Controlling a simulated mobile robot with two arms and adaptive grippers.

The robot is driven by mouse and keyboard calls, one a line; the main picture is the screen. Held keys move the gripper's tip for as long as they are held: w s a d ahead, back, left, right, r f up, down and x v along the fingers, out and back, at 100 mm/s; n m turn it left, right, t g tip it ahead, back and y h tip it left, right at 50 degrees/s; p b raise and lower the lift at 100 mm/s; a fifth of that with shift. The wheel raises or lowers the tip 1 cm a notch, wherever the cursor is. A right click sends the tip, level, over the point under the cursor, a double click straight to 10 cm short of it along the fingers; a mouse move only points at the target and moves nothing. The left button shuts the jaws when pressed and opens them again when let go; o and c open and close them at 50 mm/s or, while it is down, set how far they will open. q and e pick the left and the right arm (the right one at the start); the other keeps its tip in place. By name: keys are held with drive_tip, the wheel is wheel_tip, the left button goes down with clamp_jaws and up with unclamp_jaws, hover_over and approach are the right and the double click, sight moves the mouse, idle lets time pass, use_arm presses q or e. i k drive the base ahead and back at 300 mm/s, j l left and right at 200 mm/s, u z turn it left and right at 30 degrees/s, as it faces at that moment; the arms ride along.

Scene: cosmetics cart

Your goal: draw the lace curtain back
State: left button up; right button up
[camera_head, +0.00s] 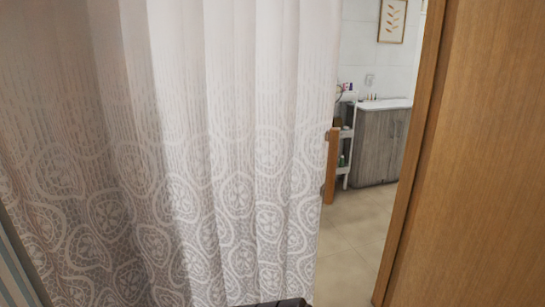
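The lace curtain (215,150) hangs in folds across the left and middle of the head view. It is pale and sheer above, with white round lace patterns lower down. Its right edge hangs at the left side of a doorway opening, and it covers most of what lies behind it. Neither of my grippers can be made out. A small dark shape shows at the bottom edge below the curtain; I cannot tell what it is.
A brown wooden panel (475,150) fills the right side. Between it and the curtain is a gap with bare tiled floor (350,240). Beyond stand a narrow wooden post (331,170), a white shelf cart (346,140) and a grey cabinet (378,147). A framed picture (392,20) hangs behind.

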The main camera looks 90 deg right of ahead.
sight(315, 142)
drive_tip(key=z, duration=1.95)
drive_tip(key=j+z, duration=0.25)
drive_tip(key=z, duration=0.25)
drive_tip(key=j+z, duration=0.25)
drive_tip(key=z, duration=0.25)
drive_tip(key=j+z, duration=0.3)
drive_tip(key=z, duration=0.2)
